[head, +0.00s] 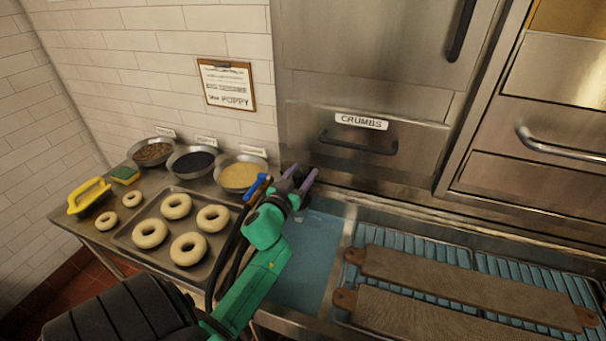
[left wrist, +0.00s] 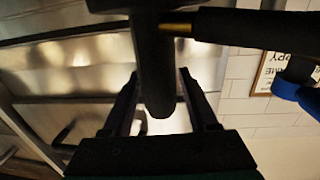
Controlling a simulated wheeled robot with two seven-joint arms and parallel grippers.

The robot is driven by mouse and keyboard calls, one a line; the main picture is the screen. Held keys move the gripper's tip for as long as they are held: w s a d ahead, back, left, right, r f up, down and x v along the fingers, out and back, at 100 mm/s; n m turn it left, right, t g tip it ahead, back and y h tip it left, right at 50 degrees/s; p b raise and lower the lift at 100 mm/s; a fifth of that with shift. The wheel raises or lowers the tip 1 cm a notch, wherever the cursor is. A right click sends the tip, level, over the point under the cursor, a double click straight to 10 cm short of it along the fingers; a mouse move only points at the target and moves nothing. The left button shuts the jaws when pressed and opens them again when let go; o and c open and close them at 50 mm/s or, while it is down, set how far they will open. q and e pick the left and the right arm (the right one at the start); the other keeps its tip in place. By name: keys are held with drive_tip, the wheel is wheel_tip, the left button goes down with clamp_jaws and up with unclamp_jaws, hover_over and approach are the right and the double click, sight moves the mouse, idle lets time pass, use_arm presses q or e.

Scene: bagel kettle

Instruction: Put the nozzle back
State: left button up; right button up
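My left gripper (head: 299,178) has two purple fingers spread apart near the sink's back left corner, and I see nothing held between them in the head view. A blue piece (head: 256,187) with a brown-orange part beside it, probably the nozzle, is just left of it, with black hoses running down along my arm. In the left wrist view a dark rounded cylinder (left wrist: 154,75) lies in line with the gap between the fingers (left wrist: 158,80); I cannot tell if they touch it. A brass-tipped black tube meets it, and a blue part (left wrist: 295,92) shows at the right.
A tray (head: 120,236) of bagels and several topping bowls stand on the left counter, with a yellow-handled tool (head: 88,196). The blue-bottomed basin (head: 312,250) and two wooden boards (head: 470,275) on a rack are right. The steel cabinet drawer (head: 358,147) is behind.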

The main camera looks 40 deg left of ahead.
use_arm(q)
drive_tip(key=shift+s+d+r, duration=0.1)
drive_tip(key=shift+s+r, duration=0.1)
drive_tip(key=shift+s, duration=0.05)
drive_tip(key=shift+s+r, duration=0.1)
drive_tip(key=shift+s, duration=0.05)
drive_tip(key=shift+f, duration=0.2)
drive_tip(key=shift+w+f+b, duration=0.25)
drive_tip(key=shift+f+b, duration=0.15)
drive_tip(key=shift+b, duration=0.15)
drive_tip(key=r+b+v, duration=0.1)
drive_tip(key=b+v, duration=0.2)
drive_tip(key=v, duration=1.1)
drive_tip(key=shift+s+d+r+b, duration=0.2)
drive_tip(key=shift+s+b, duration=0.15)
drive_tip(key=shift+b, duration=0.05)
use_arm(e)
drive_tip(key=f, duration=0.5)
drive_tip(key=shift+s, duration=0.4)
